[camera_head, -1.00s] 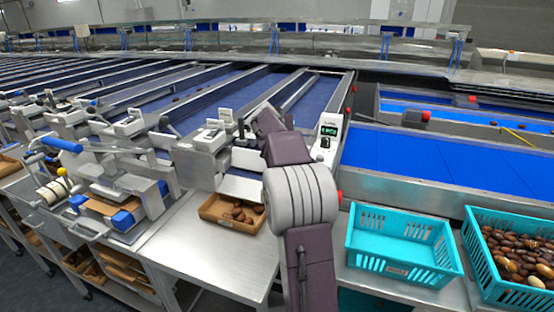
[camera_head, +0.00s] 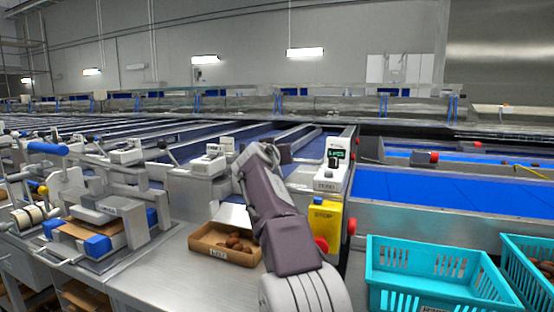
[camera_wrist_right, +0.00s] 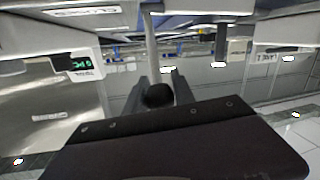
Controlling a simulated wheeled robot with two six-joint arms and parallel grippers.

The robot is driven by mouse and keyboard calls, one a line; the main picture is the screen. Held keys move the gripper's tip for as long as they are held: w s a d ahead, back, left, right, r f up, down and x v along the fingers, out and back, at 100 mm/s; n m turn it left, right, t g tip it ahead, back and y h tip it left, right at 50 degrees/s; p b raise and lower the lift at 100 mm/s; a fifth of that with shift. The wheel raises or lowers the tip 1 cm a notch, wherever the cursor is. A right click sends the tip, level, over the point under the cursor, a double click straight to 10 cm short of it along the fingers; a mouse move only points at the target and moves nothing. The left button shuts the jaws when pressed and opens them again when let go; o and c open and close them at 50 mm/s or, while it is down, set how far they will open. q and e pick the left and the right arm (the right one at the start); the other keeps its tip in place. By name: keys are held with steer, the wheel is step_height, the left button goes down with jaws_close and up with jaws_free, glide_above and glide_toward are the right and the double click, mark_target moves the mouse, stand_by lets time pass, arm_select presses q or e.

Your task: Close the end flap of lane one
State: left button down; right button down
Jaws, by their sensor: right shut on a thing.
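My right arm reaches up from the bottom of the head view, and its gripper (camera_head: 262,152) is at the near end of the lanes, left of the display unit. In the right wrist view the gripper (camera_wrist_right: 158,92) is shut on a round black knob (camera_wrist_right: 158,97). A pale upright bar (camera_wrist_right: 151,45) shows just behind the knob. The nearest lane's blue belt (camera_head: 300,142) runs away behind the gripper. A pale sloping plate (camera_head: 231,214) lies below the lane end, partly covered by my arm; I cannot tell its exact position. My left gripper is not in view.
A display unit (camera_head: 333,178) and a yellow box with a red button (camera_head: 325,217) stand right of my arm. A cardboard tray of dates (camera_head: 210,247) sits on the steel bench. A turquoise crate (camera_head: 430,285) is at the right front. A clamp-like device (camera_head: 105,220) stands left.

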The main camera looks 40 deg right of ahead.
stand_by(0.4)
steer(key=c, duration=1.1)
jaws_free()
steer(key=shift+a, duration=0.1)
steer(key=shift+o, duration=0.2)
steer(key=b+v, duration=0.2)
steer(key=v, duration=0.7)
steer(key=shift+a, duration=0.1)
